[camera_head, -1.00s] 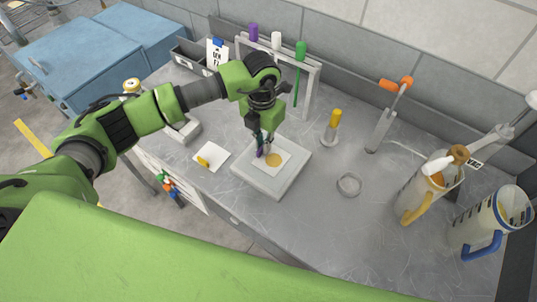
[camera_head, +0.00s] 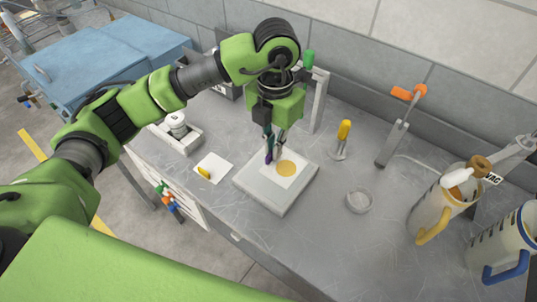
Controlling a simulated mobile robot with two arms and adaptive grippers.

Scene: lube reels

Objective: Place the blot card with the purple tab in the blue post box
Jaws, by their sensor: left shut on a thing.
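The blot card (camera_head: 296,169) is white with a round yellow-orange blot. It shows over the pale square plate (camera_head: 283,201) on the bench. Its purple tab (camera_head: 269,156) is between the fingers of my left gripper (camera_head: 273,149), which points down and is shut on it. I cannot tell for sure whether the card still touches the plate or is slightly above it. I cannot make out a blue post box for certain; my left arm hides much of the bench's back. My right gripper is not in view.
A yellow-topped stand (camera_head: 342,138), a clear dish (camera_head: 360,201), an orange-handled tool (camera_head: 397,135) and jugs (camera_head: 440,210) stand to the right. The green-topped rack (camera_head: 319,105) is behind my gripper.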

